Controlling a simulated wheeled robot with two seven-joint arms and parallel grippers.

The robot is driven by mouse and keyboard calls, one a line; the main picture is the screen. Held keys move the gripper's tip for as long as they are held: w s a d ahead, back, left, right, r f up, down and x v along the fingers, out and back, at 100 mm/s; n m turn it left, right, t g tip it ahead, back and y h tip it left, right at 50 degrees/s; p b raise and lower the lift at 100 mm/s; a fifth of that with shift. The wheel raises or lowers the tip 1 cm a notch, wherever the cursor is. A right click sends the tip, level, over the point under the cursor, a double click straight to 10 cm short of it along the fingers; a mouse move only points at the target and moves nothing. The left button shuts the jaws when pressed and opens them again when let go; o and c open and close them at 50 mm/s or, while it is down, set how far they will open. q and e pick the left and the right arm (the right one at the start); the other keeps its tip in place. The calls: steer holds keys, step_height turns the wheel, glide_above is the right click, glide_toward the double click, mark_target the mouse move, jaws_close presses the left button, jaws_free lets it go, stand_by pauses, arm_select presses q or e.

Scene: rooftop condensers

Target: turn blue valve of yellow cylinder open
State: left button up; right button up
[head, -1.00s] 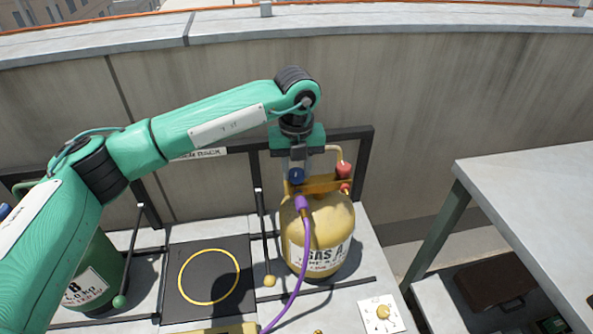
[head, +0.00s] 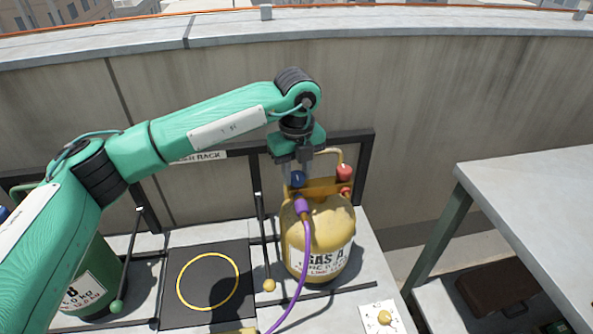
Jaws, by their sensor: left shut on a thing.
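The yellow cylinder (head: 329,222), labelled GAS A, stands upright at the right end of the rack. Its blue valve (head: 297,179) is on the left of its top and a red valve (head: 344,173) is on the right. A purple hose (head: 305,240) runs from a purple fitting below the blue valve down to the front. My left gripper (head: 297,172) points down from above and is shut on the blue valve; its fingers partly cover the knob. My right gripper is not in view.
A green cylinder (head: 85,283) stands at the lower left. A black plate with a yellow ring (head: 237,284) lies between the cylinders. A grey table (head: 535,200) is on the right, with a brown case (head: 497,286) below it. A concrete wall runs behind.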

mark_target(297, 175)
arm_select(q)
steer(key=o, duration=1)
steer(key=shift+c, duration=0.2)
step_height(297, 175, up, 14)
steer(key=shift+f, duration=0.15)
